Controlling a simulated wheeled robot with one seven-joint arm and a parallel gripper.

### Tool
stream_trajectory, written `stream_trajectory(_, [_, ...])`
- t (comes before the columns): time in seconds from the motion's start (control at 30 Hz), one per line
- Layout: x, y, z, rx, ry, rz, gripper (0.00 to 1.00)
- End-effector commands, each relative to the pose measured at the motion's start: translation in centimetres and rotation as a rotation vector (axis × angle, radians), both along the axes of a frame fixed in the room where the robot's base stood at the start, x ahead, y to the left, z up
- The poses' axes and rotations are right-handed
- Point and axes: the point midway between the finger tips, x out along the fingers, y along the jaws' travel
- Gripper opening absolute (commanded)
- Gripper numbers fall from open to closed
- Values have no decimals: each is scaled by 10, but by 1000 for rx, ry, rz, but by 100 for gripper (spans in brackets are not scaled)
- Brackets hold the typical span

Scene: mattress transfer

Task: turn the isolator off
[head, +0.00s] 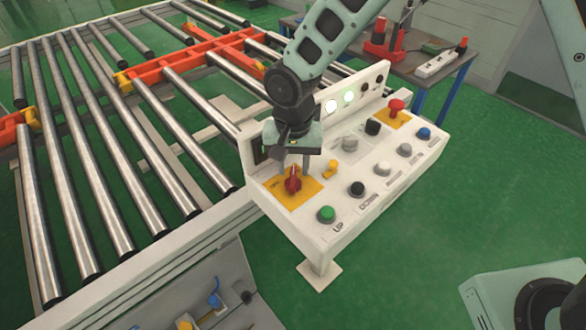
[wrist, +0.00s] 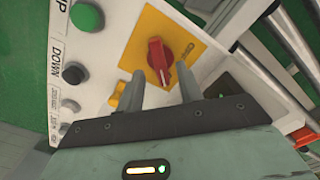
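The isolator is a red rotary knob (head: 293,182) on a yellow plate (head: 309,191) at the near left end of the white control panel. In the wrist view the red knob (wrist: 159,58) sits on its yellow plate (wrist: 185,36), just beyond my fingertips. My gripper (head: 294,165) is above the knob in the head view. In the wrist view my gripper (wrist: 163,82) has its two fingers apart, with the knob's lower end appearing between them. Whether a finger touches the knob I cannot tell.
Beside the isolator are a small yellow switch (head: 331,168), a green UP button (head: 326,214) and a black DOWN button (head: 357,188). A red emergency button (head: 396,107) is at the panel's far end. A roller conveyor (head: 115,150) fills the left. Green floor (head: 440,230) lies clear at right.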

Motion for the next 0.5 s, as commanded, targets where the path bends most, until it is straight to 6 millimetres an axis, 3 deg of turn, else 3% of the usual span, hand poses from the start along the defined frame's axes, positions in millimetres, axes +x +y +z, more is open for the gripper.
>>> stream_trajectory(0.2, [0, 0, -24, -1, 0, 1, 36])
stream_trajectory(0.5, [0, 0, -30, 1, -1, 1, 36])
